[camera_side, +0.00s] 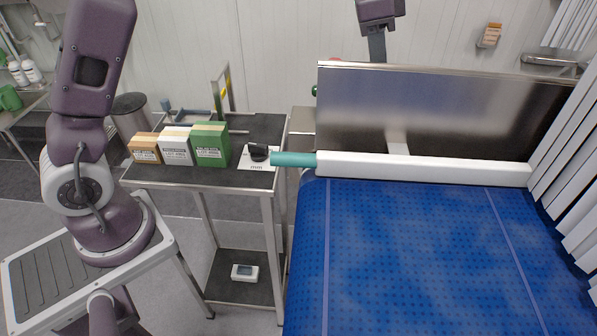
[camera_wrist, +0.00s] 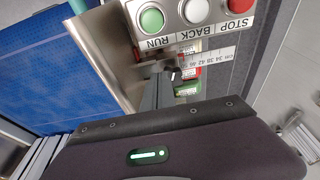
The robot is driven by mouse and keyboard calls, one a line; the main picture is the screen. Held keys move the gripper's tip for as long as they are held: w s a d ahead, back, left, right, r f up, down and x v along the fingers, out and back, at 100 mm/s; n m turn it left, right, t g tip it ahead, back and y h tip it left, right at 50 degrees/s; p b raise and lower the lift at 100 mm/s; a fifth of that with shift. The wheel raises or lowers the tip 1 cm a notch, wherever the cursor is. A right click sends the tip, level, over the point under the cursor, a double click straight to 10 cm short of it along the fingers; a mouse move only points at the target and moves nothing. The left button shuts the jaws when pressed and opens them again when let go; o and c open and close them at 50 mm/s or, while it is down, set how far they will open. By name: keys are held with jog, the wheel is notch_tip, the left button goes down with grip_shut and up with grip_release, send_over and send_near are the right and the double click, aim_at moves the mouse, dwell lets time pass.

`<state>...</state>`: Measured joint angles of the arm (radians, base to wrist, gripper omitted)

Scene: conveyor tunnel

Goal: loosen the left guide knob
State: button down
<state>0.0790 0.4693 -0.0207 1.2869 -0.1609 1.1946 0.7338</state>
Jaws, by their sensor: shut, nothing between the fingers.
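My gripper (camera_side: 377,45) hangs at the top of the side view, and its lower end is hidden behind the metal side panel (camera_side: 450,115). In the wrist view my gripper (camera_wrist: 157,88) shows as dark, closed fingers, empty, beside a numbered scale (camera_wrist: 208,54). No knob can be made out clearly at the fingertips. In the side view a black knob-like piece (camera_side: 260,151) sits on a white marked plate, by the teal end (camera_side: 294,159) of the white guide rail (camera_side: 425,168). I cannot tell whether it is the left guide knob.
A control box carries a green RUN button (camera_wrist: 151,20), a white BACK button (camera_wrist: 195,10) and a red STOP button (camera_wrist: 240,5), close to my fingers. The blue belt (camera_side: 420,260) is clear. Several cartons (camera_side: 177,146) stand on a side table. White strips (camera_side: 575,200) hang at the right.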

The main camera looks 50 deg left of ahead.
jog(key=shift+r, duration=0.85)
notch_tip(320, 180, down, 6)
jog(key=w+a, duration=0.1)
jog(key=shift+w+a, duration=0.2)
jog(key=shift+w, duration=0.15)
jog(key=shift+w+d, duration=0.1)
jog(key=shift+d, duration=0.05)
